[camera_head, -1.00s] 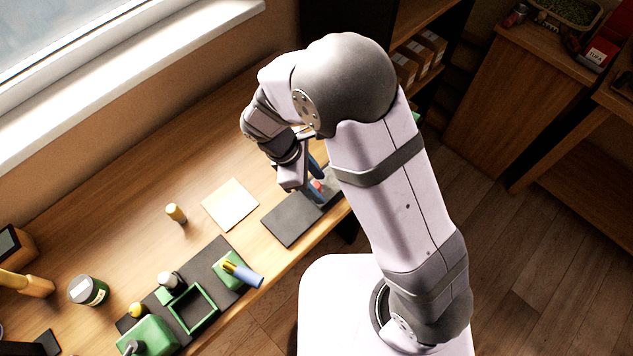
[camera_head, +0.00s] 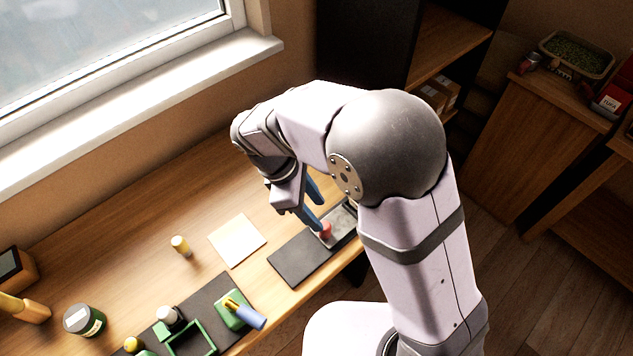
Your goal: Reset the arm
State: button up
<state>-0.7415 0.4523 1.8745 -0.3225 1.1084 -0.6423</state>
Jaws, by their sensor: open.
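My gripper (camera_head: 314,208) hangs at the end of my bent arm, over the right end of the wooden table (camera_head: 130,240). Its blue fingers point down and to the right and are open. A small red piece (camera_head: 325,230) is at the fingertips, by a grey tray (camera_head: 343,222). I cannot tell whether the fingers touch it. My arm hides part of the tray.
A dark mat (camera_head: 300,262) and a cream square (camera_head: 237,240) lie left of the gripper. A yellow-topped cylinder (camera_head: 181,246), green holders (camera_head: 190,338) and a dark green jar (camera_head: 85,320) stand further left. A window sill (camera_head: 150,105) runs behind the table.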

jog(key=s+d+m+y, duration=0.2)
jog(key=s+d+m, duration=0.2)
jog(key=d+m, duration=0.5)
jog(key=s+d+m+y, duration=0.2)
jog(key=s+d+m, duration=0.2)
jog(key=d+m, duration=0.5)
jog(key=shift+r+y, duration=0.25)
jog(key=shift+y, duration=0.05)
